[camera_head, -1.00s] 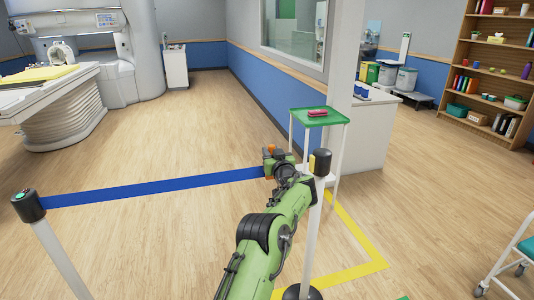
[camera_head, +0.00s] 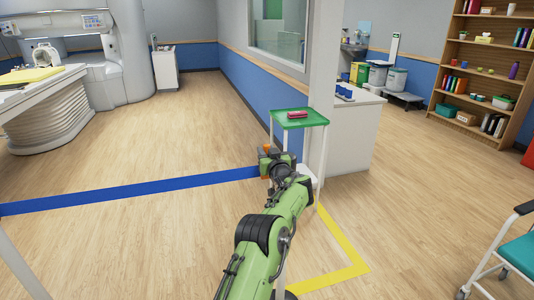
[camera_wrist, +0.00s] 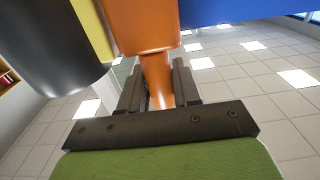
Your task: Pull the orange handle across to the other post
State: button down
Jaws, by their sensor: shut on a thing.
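The orange handle (camera_wrist: 150,28) fills the upper middle of the wrist view, and its narrow stem runs down between the jaws of my gripper (camera_wrist: 157,88). My gripper is shut on it. In the head view only small orange bits (camera_head: 265,148) show around my gripper (camera_head: 267,162). A black post head (camera_wrist: 50,45) with a yellow strip (camera_wrist: 92,30) is close beside the handle. The other post (camera_head: 17,265) shows only as a white pole at the left edge; its top is out of view.
A green-topped stand (camera_head: 313,121) with a red object stands just beyond my gripper. Yellow floor tape (camera_head: 338,238) lies to the right. A teal chair (camera_head: 520,245) is at the right edge.

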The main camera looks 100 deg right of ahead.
jog(key=c, duration=1.2)
grip_release()
jog(key=shift+s+r, duration=0.15)
jog(key=shift+s, duration=0.1)
jog(key=shift+o, duration=1.4)
jog(key=shift+s+d, duration=0.1)
jog(key=shift+s, duration=0.05)
jog(key=s+a+b, duration=0.2)
jog(key=a, duration=1.3)
jog(key=shift+a, duration=0.35)
jog(key=shift+s, duration=0.1)
